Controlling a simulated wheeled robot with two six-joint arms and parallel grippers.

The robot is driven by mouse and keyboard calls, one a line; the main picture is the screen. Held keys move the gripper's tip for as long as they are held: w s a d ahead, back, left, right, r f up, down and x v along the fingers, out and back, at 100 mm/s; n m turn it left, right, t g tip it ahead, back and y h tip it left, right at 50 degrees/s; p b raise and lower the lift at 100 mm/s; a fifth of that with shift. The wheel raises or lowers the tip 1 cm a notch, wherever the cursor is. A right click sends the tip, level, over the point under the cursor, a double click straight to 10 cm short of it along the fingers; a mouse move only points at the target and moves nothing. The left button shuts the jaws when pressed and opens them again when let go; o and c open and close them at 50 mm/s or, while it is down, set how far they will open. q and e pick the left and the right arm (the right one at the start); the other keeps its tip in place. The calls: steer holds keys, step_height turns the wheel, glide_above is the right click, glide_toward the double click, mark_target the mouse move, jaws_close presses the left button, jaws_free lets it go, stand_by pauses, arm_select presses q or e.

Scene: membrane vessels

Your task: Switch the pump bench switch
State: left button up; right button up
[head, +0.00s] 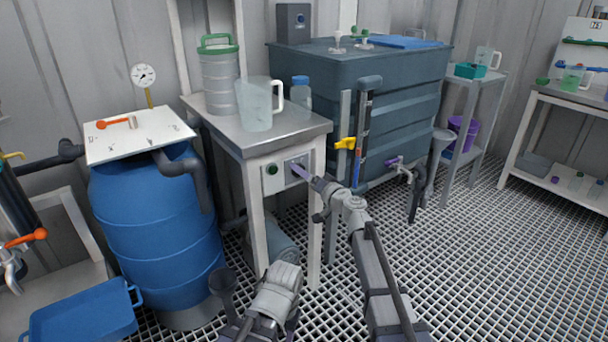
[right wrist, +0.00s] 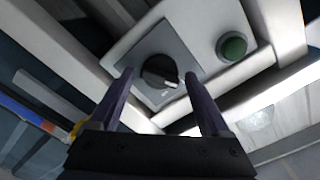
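The pump bench switch (right wrist: 160,71) is a dark round knob with a pale pointer mark on a grey plate (right wrist: 184,58). The plate also shows on the bench front in the head view (head: 297,164), where the knob is mostly hidden behind my gripper. My right gripper (right wrist: 155,90) is open, with its two purple fingers on either side of the knob in the right wrist view. I cannot tell whether they touch it. In the head view the right gripper (head: 299,171) reaches the panel. Of my left arm, only a link shows low in the head view; its fingers are not seen.
A green button (right wrist: 232,46) sits beside the switch plate. The bench top (head: 222,126) holds a clear jug (head: 255,104), a green-handled container (head: 219,80) and a blue-capped bottle (head: 300,92). A blue barrel (head: 150,220) stands left, a large grey tank (head: 400,85) right.

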steer(key=c, duration=1.2)
steer(key=m, duration=1.1)
steer(key=shift+f+m, duration=0.15)
steer(key=shift+m, duration=0.25)
steer(key=o, duration=1.4)
steer(key=shift+c, duration=0.2)
steer(key=shift+s+d, duration=0.1)
